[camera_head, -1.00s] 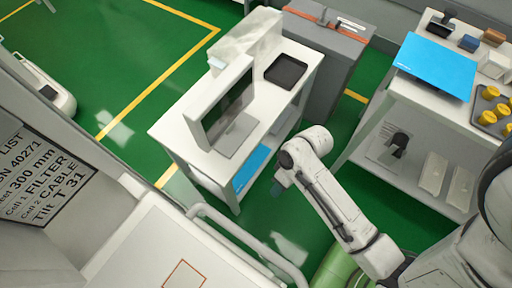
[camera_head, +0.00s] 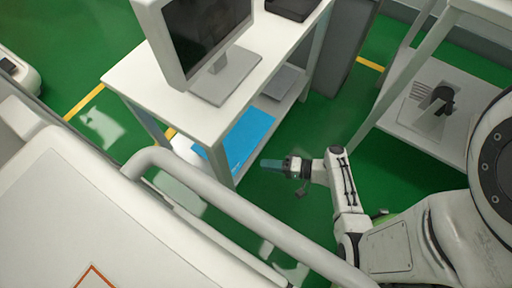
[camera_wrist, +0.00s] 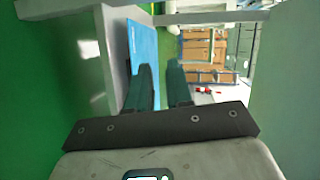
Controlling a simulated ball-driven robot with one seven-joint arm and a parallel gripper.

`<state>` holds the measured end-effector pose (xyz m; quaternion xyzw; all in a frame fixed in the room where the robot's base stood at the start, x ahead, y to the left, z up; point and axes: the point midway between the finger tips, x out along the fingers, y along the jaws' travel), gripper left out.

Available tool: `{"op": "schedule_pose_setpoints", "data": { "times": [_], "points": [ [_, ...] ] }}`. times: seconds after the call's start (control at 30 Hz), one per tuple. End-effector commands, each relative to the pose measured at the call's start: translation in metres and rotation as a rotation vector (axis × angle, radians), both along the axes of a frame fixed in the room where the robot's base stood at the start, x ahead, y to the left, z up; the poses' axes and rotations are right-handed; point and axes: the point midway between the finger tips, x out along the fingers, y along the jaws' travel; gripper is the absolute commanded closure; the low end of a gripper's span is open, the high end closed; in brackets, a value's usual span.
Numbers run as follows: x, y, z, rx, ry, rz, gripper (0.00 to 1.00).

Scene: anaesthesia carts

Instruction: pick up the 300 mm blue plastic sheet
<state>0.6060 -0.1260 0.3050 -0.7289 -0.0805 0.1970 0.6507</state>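A blue plastic sheet (camera_head: 245,138) lies on the lower shelf of the white table, partly hidden by the tabletop and a leg. Its size cannot be read. In the wrist view the blue sheet (camera_wrist: 143,45) shows ahead, left of and partly behind the left finger. My gripper (camera_head: 268,163) is just right of the table's near leg, beside the sheet's shelf, with its fingers toward the table. In the wrist view my gripper (camera_wrist: 161,92) has two dark teal fingers apart, with nothing between them.
The white table (camera_head: 140,82) carries a monitor (camera_head: 205,40) and a dark tray (camera_head: 292,6). Its near leg (camera_head: 219,163) stands by my gripper. A white curved rail (camera_head: 225,200) crosses the foreground. A white cart (camera_head: 400,122) stands at the right. Green floor lies between.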

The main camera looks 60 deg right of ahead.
Motion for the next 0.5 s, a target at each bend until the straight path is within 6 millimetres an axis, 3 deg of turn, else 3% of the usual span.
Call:
{"op": "schedule_pose_setpoints", "data": {
  "times": [0.03, 0.2, 0.33, 0.5],
  "points": [
    [0.0, -0.012, -0.03, 0.024, -0.028, -0.068, 0.8],
    [-0.003, -0.045, -0.061, 0.081, -0.111, -0.251, 0.8],
    [-0.006, -0.062, -0.072, 0.103, -0.148, -0.338, 0.8],
    [-0.005, -0.068, -0.074, 0.113, -0.167, -0.376, 0.8]
  ]
}}
